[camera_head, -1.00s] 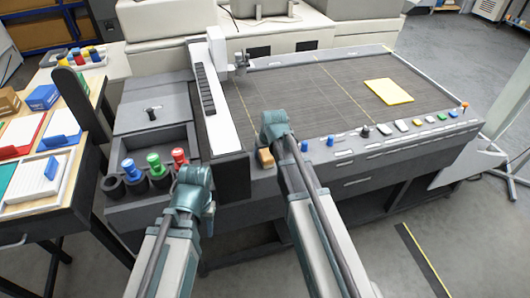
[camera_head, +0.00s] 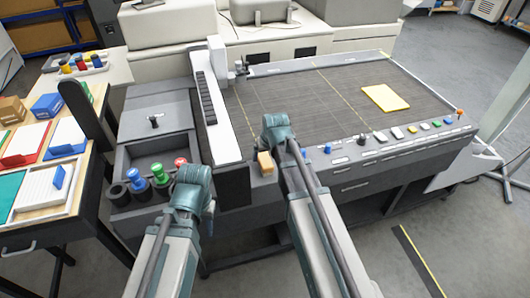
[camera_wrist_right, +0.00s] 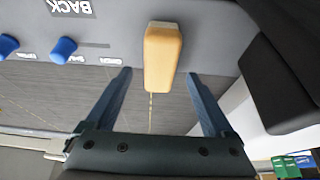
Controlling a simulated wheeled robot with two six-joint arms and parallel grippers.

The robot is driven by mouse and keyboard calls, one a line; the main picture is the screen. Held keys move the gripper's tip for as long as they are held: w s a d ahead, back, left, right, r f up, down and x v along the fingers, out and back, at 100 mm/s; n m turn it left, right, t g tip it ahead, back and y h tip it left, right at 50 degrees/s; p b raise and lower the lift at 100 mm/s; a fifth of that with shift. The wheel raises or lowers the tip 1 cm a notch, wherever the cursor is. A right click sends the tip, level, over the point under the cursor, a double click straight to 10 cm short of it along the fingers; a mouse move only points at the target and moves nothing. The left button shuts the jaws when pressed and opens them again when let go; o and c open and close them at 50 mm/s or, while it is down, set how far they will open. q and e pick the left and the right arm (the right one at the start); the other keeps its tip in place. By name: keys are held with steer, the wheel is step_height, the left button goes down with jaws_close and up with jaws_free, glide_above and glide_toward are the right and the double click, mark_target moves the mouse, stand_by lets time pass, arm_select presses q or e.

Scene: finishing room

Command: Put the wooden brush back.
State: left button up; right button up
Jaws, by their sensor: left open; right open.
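A tan, wood-coloured block (camera_head: 265,162), apparently the wooden brush, is at the front edge of the grey machine table. No bristles show. My right gripper (camera_wrist_right: 160,73) is open, with one finger on each side of the block's near end in the picture and visible gaps to both. In the head view my right gripper (camera_head: 275,128) is just above and right of the block, its fingers hidden. My left gripper (camera_head: 190,188) is over the front left of the machine, fingers hidden.
Capped holders, including a green one (camera_head: 158,172), stand at the machine's front left near my left gripper. Blue knobs (camera_wrist_right: 64,48) and other controls line the front panel. A dark upright box (camera_wrist_right: 285,85) is close by.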

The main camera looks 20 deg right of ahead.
arm_select(q)
step_height(320, 180, up, 7)
steer(key=p, duration=0.5)
steer(key=shift+f, duration=0.2)
arm_select(e)
steer(key=v, duration=0.7)
steer(key=shift+r, duration=0.1)
steer(key=s+a+f+g, duration=0.1)
steer(key=s+a+g, duration=0.1)
steer(key=s, duration=0.5)
steer(key=s+a+f+g, duration=0.1)
steer(key=s+f+g, duration=0.1)
steer(key=s, duration=0.6)
arm_select(q)
step_height(320, 180, down, 7)
steer(key=b, duration=0.6)
steer(key=shift+b, duration=0.3)
arm_select(e)
steer(key=s+a+f+n, duration=0.1)
steer(key=s+a+f, duration=0.1)
steer(key=a, duration=0.3)
steer(key=s+a+f+n+g+h, duration=0.1)
steer(key=s+a+f+n, duration=0.1)
steer(key=a, duration=0.3)
steer(key=shift+a+f+h, duration=0.2)
steer(key=shift+f+h, duration=0.1)
steer(key=shift+f, duration=0.45)
